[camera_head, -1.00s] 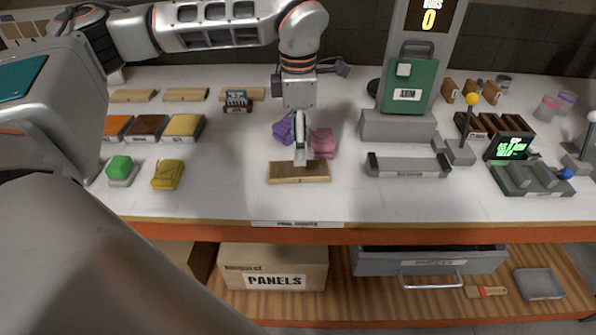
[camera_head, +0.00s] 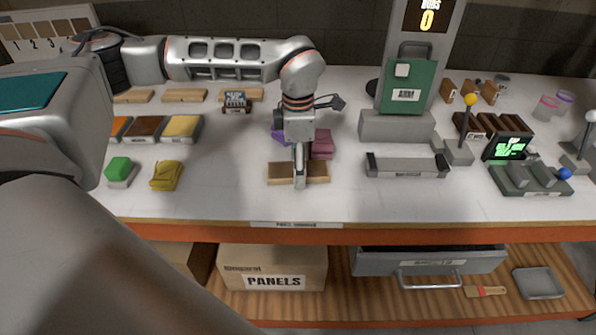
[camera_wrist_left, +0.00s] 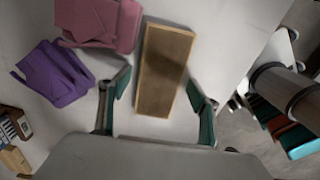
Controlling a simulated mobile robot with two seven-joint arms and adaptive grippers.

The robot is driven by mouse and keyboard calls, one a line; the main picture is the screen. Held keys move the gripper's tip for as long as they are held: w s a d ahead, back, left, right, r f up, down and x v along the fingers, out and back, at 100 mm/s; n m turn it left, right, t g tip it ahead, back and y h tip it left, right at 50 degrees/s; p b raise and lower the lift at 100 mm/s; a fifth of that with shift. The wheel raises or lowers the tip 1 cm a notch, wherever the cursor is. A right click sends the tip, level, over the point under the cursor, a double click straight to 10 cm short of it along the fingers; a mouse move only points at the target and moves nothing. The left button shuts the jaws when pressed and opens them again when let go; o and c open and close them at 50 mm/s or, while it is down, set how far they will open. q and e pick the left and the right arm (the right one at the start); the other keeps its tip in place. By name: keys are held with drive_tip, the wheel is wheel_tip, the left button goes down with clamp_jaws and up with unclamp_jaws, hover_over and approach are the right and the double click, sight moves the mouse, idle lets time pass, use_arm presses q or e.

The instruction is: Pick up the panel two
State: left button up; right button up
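A flat wooden panel with a brown face and pale edges (camera_head: 316,172) lies at the front middle of the white worktable. No number shows on it. It also shows in the left wrist view (camera_wrist_left: 166,70). My left gripper (camera_head: 299,184) points straight down over the panel and hides its middle. In the left wrist view, my left gripper (camera_wrist_left: 160,100) is open, with one finger on each long side of the panel. I cannot tell if the fingers touch it. Three similar boards lie at the back left, the middle one (camera_head: 185,95) between the others. My right gripper is out of view.
A purple cloth (camera_head: 279,135) and a pink cloth (camera_head: 321,145) lie just behind the panel. A grey tray (camera_head: 406,166) is to its right, a yellow cloth (camera_head: 166,176) and green block (camera_head: 119,168) to its left. A PANELS box (camera_head: 274,262) sits on the shelf below.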

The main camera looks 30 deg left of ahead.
use_arm(q)
drive_tip(key=c, duration=0.9)
drive_tip(key=shift+r, duration=0.15)
